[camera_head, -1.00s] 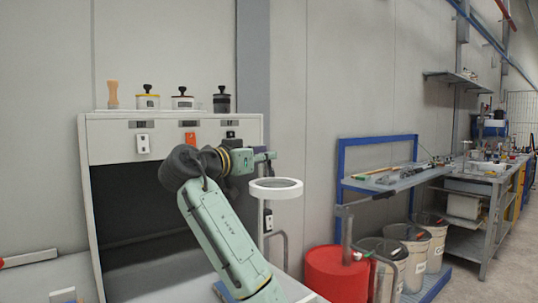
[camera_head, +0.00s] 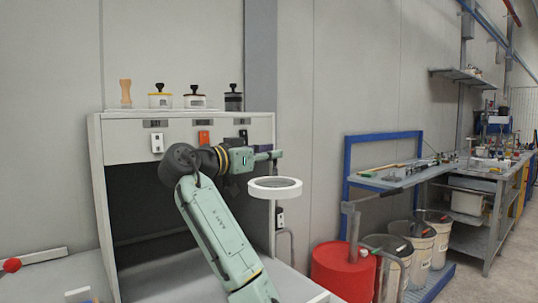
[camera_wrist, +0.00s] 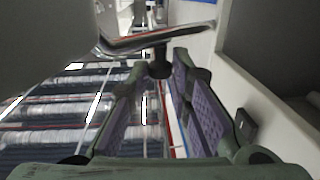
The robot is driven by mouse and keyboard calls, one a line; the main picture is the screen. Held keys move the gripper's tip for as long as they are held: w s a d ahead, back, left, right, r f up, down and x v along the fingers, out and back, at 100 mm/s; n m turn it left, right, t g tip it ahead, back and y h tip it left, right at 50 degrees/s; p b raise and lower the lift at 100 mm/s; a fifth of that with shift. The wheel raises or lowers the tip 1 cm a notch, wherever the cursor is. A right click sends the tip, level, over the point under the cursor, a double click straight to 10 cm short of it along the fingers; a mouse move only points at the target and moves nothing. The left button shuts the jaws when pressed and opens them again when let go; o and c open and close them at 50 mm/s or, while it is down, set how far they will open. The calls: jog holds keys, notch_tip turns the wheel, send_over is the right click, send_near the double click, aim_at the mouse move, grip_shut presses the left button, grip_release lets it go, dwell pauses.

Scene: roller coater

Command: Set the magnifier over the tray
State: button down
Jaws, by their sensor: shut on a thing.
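The magnifier (camera_head: 275,182) is a white ring with a lens, held roughly level just below the end of my arm. My gripper (camera_head: 276,156) is shut on its upper part; the exact grip is hard to make out at this size. In the wrist view my gripper's purple-padded fingers (camera_wrist: 166,105) reach toward a dark knob, and the magnifier's rim (camera_wrist: 150,40) spans the top. I cannot make out the tray in either view; my arm hides part of the bench.
A grey cabinet (camera_head: 118,140) with a dark open front stands behind my arm, with several jars on top. A pale bench top (camera_head: 290,285) lies below. To the right are a red drum (camera_head: 342,272), several buckets and a blue-framed shelf (camera_head: 349,185).

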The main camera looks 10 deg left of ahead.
jog(key=c, duration=1.5)
grip_release()
jog(key=v, duration=1.2)
jog(key=shift+c, duration=0.4)
